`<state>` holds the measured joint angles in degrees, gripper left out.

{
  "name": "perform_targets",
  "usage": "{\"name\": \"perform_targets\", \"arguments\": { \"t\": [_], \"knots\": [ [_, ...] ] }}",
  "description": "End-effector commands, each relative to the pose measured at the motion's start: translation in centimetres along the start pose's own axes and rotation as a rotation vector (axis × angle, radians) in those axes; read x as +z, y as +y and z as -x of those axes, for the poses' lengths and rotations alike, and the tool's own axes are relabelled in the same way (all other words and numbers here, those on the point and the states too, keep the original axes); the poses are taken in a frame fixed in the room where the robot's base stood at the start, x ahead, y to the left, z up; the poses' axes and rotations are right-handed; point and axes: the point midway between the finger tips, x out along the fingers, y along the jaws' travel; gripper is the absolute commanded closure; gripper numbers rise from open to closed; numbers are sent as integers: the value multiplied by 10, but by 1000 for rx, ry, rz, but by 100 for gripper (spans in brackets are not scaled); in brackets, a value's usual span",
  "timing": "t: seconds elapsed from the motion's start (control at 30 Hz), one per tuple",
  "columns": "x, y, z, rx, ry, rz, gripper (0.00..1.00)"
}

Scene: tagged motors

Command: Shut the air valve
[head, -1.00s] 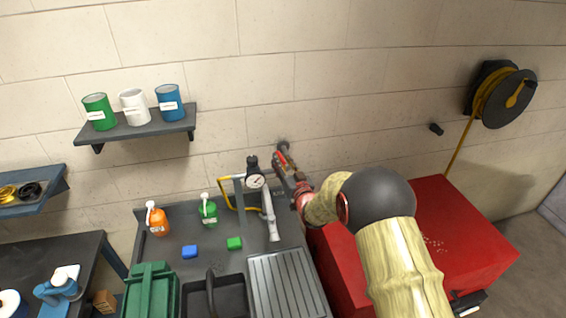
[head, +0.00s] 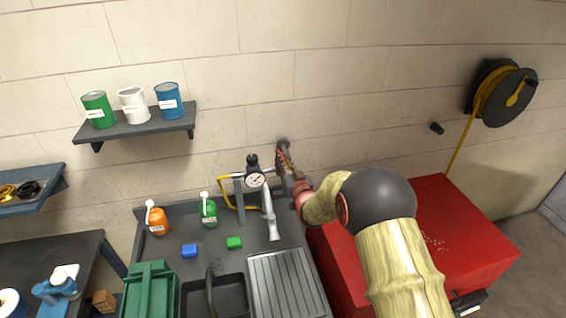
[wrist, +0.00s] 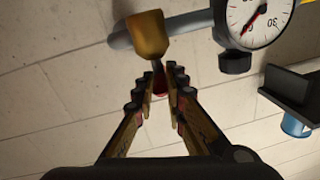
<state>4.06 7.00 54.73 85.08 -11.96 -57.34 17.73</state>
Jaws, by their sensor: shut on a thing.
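The air valve has a brass body (wrist: 147,36) on a grey pipe at the top of the wrist view, with a dark stem below it. Its red handle (wrist: 160,84) lies between my fingertips, mostly hidden by them. My gripper (wrist: 161,86) is shut on this handle. In the head view my gripper (head: 284,161) is at the wall pipe, just right of the gauge, and it hides most of the valve. A round white pressure gauge (head: 255,181) stands beside it; the gauge also shows in the wrist view (wrist: 256,20), its red needle pointing down-left.
A dark bench holds an orange bottle (head: 157,219), a green bottle (head: 208,210), a blue block (head: 189,251) and a green block (head: 234,243). A red cabinet (head: 450,230) stands under my arm. A shelf (head: 140,126) with cans is at the left; a hose reel (head: 505,95) hangs at the right.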

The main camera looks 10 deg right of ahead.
Motion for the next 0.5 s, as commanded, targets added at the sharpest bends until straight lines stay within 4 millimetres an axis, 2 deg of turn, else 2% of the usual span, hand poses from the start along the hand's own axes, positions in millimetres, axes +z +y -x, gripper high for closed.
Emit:
{"name": "perform_targets", "arguments": {
  "t": [0.13,0.5],
  "knots": [
    [4,-3,0,45,13,0,100],
    [1,-3,0,118,25,-1,100]
  ]
}}
